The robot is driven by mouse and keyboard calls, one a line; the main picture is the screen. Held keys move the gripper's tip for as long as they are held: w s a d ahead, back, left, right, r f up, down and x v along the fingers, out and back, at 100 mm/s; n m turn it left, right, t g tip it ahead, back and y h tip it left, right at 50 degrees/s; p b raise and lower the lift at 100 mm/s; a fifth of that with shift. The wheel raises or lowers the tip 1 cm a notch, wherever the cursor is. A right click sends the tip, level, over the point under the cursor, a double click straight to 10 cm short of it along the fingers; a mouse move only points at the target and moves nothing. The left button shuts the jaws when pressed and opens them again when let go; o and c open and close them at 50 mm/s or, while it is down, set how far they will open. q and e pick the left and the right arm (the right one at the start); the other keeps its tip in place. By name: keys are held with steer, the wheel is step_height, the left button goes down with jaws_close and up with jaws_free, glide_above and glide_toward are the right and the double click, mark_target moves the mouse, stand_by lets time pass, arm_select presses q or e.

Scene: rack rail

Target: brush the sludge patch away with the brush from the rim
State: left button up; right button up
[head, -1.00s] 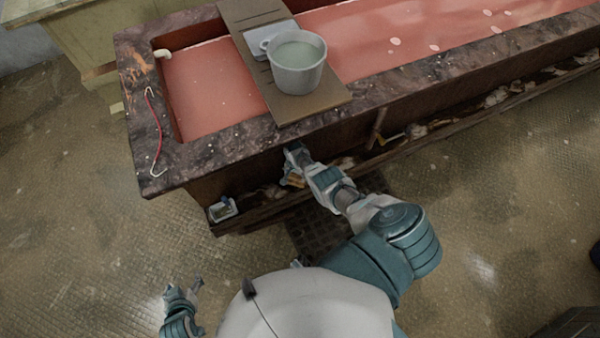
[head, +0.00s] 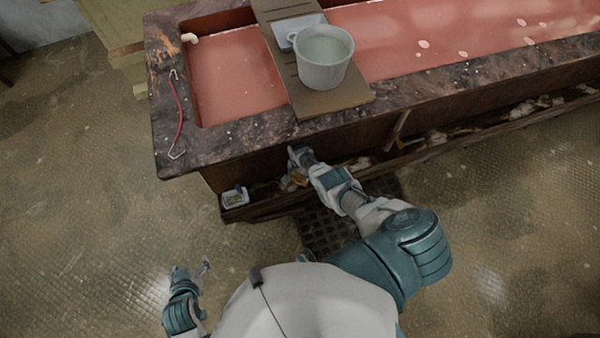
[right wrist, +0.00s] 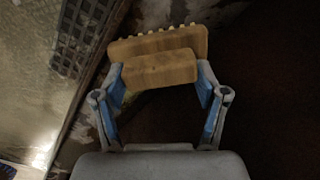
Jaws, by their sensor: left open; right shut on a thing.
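The brush, a tan wooden block with pale bristle tufts along its far edge, shows in the right wrist view (right wrist: 160,68). My right gripper (right wrist: 160,82) is shut on it, one blue-padded finger at each side. In the head view the right gripper (head: 298,163) is low against the trough's near side, and only a bit of the brush (head: 298,179) shows. My left gripper (head: 190,270) is open and empty over the floor at lower left. I cannot clearly make out the sludge patch; pale and brown stains (right wrist: 165,12) show beyond the brush in the wrist view.
A stone-rimmed trough (head: 235,148) holds pink liquid. A plank (head: 335,100) lies across it with a grey bucket (head: 323,62). A red hooked rod (head: 180,110) lies on the left rim. A small white box (head: 235,197) sits on the low ledge. Floor at left is clear.

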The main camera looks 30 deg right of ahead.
steer(key=shift+w+d+r+p, duration=0.1)
steer(key=shift+w+r+p, duration=0.05)
steer(key=shift+r+p, duration=1.35)
steer(key=shift+w+r+p, duration=0.1)
steer(key=shift+r+p, duration=1.15)
steer(key=shift+r, duration=0.45)
step_height(320, 180, up, 3)
steer(key=p, duration=0.3)
steer(key=shift+r, duration=0.1)
steer(key=shift+s, duration=0.1)
